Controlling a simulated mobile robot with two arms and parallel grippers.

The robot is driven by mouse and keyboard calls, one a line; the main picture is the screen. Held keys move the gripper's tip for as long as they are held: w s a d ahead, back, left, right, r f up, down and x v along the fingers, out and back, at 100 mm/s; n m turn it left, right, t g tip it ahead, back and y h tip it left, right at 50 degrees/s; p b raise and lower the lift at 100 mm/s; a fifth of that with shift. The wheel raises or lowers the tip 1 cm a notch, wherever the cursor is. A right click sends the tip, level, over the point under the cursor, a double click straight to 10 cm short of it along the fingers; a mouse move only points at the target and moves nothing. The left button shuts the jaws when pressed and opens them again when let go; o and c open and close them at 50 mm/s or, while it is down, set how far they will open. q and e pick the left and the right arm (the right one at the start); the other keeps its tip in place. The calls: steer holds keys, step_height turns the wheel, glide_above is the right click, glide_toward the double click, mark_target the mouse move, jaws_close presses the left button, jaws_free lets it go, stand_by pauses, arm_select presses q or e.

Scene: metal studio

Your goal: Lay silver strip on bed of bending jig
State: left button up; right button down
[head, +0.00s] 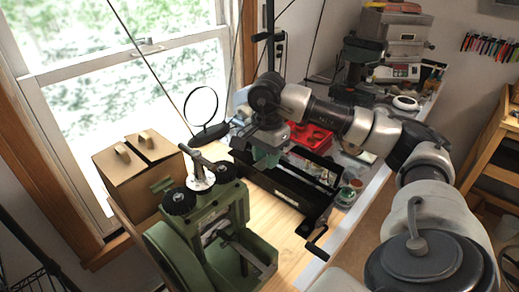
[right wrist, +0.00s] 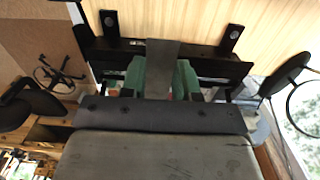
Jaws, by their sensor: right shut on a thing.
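My right gripper (head: 268,157) is over the back part of the black bending jig (head: 270,184), which has a crank handle (head: 316,243) at its front right. In the right wrist view its green fingers (right wrist: 161,80) are shut on the flat grey silver strip (right wrist: 163,58). The strip sticks out past the fingertips, across the jig's dark bar (right wrist: 215,66). I cannot tell whether the strip touches the bed. The strip is hidden in the head view. My left gripper is not in view.
A green rolling mill (head: 215,225) stands in front left of the jig. A cardboard box (head: 137,172) and a round magnifier (head: 201,106) are to the left. Bare wood shows between mill and jig.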

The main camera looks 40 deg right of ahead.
steer(key=shift+w, duration=0.25)
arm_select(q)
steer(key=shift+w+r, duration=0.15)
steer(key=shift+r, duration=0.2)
arm_select(e)
steer(key=shift+w+a+f, duration=0.1)
steer(key=shift+w+f, duration=0.15)
steer(key=shift+w, duration=0.6)
steer(key=shift+w+a+f, duration=0.1)
steer(key=shift+w+f, duration=0.15)
steer(key=shift+w, duration=0.55)
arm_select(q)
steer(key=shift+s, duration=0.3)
